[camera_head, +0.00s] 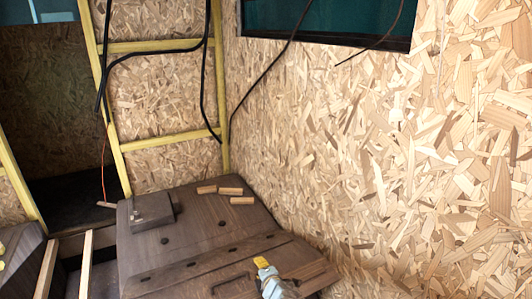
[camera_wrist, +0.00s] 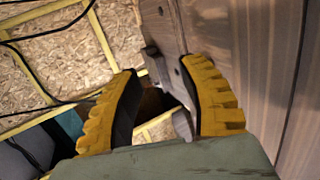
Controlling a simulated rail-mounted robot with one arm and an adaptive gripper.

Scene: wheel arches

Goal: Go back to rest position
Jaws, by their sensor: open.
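My gripper (camera_head: 262,263) shows at the lower middle of the head view, with yellow at its tip. It is over or beside the front right part of the dark wooden wheel arch box (camera_head: 165,262). In the wrist view my gripper (camera_wrist: 162,68) has its two yellow ribbed fingers spread apart. Nothing is held between them. The brown wood-grain surface (camera_wrist: 240,50) lies close beside the right finger in that view. How far the gripper is from the box top cannot be told.
Three small wooden blocks (camera_head: 242,201) lie on the box's back right. A smaller dark box (camera_head: 150,210) with a metal fitting stands at its back left. A chipboard wall (camera_head: 350,160) rises close on the right. Black cables (camera_head: 203,85) hang at the back.

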